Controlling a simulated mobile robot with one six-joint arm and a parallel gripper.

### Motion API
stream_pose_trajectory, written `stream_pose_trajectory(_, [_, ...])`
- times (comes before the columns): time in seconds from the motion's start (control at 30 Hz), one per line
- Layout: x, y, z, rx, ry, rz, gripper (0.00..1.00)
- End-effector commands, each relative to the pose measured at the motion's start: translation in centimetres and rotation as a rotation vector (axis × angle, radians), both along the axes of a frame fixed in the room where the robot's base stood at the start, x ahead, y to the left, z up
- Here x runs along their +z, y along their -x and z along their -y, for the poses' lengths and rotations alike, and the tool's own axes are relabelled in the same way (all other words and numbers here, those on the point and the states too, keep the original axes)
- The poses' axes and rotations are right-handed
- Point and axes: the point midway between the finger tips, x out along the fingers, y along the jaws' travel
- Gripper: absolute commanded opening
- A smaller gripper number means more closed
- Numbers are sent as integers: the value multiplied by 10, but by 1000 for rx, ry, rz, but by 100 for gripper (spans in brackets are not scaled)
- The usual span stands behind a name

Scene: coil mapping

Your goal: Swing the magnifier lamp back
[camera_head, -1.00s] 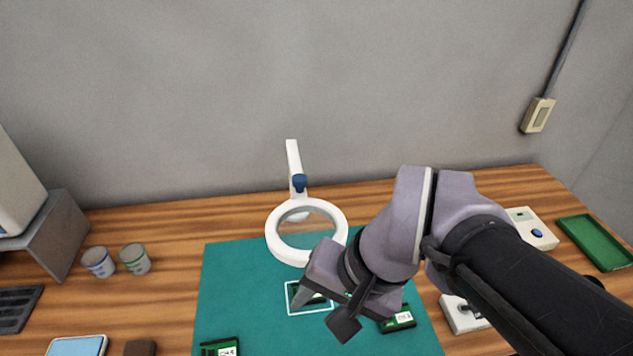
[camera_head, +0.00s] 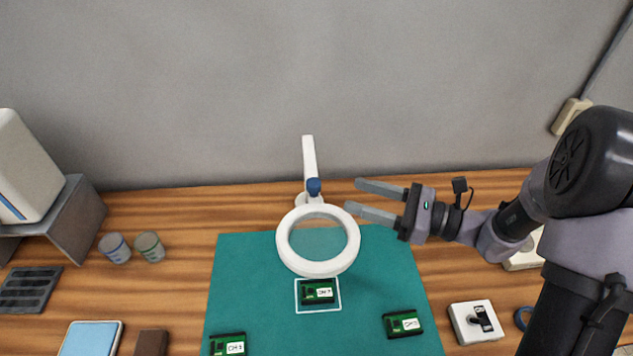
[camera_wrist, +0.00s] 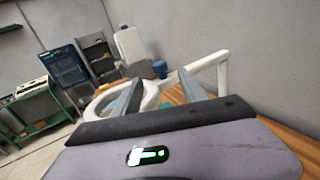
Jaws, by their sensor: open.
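The magnifier lamp has a white ring head (camera_head: 283,250) above the teal mat (camera_head: 240,290), a white arm (camera_head: 309,157) rising behind it and a blue knob (camera_head: 314,186). My gripper (camera_head: 351,195) is open and empty, to the right of the lamp, its two fingers pointing left toward the ring and knob. In the wrist view the ring (camera_wrist: 98,108), blue knob (camera_wrist: 160,69) and white arm (camera_wrist: 222,75) show beyond my open fingers (camera_wrist: 158,92). I cannot tell whether a finger touches the lamp.
A green board (camera_head: 318,292) lies in the white outline below the ring. More boards (camera_head: 402,324) (camera_head: 228,345) lie on the mat. Two cups (camera_head: 150,247) stand left, a switch box (camera_head: 476,321) right. The grey wall (camera_head: 200,90) closes off the back.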

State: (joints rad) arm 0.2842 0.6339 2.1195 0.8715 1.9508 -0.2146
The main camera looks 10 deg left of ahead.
Motion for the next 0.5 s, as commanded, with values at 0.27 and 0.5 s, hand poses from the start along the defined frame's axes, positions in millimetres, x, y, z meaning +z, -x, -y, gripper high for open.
stream_pose_trajectory(0.27, [-1,-13,-65,6,1,2,50])
stream_pose_trajectory(0.5, [0,-20,-97,3,2,2,50])
